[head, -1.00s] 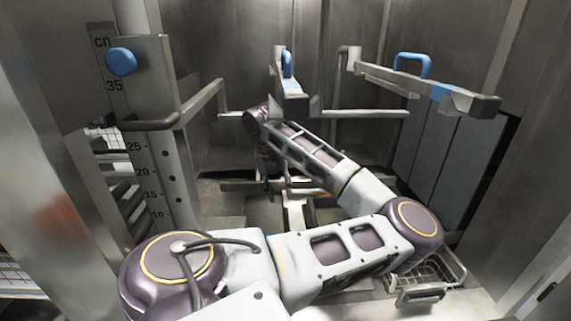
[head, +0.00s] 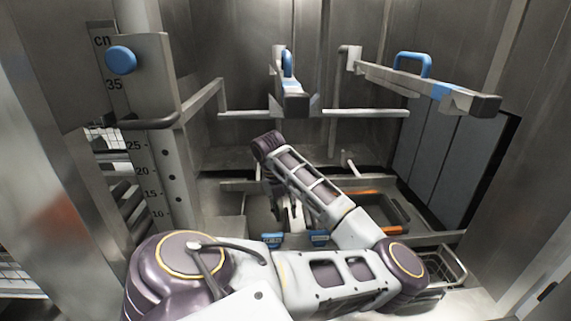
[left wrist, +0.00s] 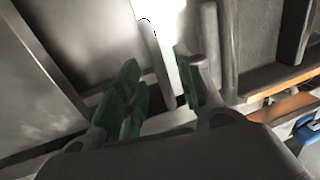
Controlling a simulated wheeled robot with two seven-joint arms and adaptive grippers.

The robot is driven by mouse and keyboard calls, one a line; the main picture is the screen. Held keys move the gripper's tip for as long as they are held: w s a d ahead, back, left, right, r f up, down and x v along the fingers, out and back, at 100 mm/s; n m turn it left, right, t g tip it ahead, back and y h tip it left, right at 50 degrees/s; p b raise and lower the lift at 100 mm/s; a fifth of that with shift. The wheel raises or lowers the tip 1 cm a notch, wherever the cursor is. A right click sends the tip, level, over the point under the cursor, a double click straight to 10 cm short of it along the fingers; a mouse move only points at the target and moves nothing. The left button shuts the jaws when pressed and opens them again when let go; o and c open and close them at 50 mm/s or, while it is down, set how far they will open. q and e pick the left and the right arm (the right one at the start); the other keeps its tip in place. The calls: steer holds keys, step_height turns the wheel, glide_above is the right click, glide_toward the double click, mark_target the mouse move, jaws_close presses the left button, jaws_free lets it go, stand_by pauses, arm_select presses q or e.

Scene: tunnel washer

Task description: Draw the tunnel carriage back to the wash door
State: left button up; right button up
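The tunnel carriage looks to be the low grey frame (head: 236,186) on the chamber floor. A dark tray with orange-edged items (head: 392,211) and blue pieces (head: 272,240) shows at it. My left arm reaches across it, and my left gripper (head: 287,217) points down at its middle, partly hidden by my wrist. In the left wrist view the green-padded fingers (left wrist: 165,92) stand apart with a grey upright bar (left wrist: 157,62) between or just beyond them. I cannot tell whether they touch it. The wash door is not clearly identifiable. My right gripper is not in view.
Blue-handled grey bars (head: 425,82) hang above my forearm. A post with a scale and a blue knob (head: 121,61) stands at left. A wire basket (head: 452,268) sits at lower right, beside my elbow. Steel walls close both sides.

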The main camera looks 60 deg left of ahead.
arm_select(q)
steer(key=shift+w+d+f, duration=0.1)
steer(key=shift+w+f, duration=0.05)
steer(key=shift+f, duration=0.65)
jaws_close()
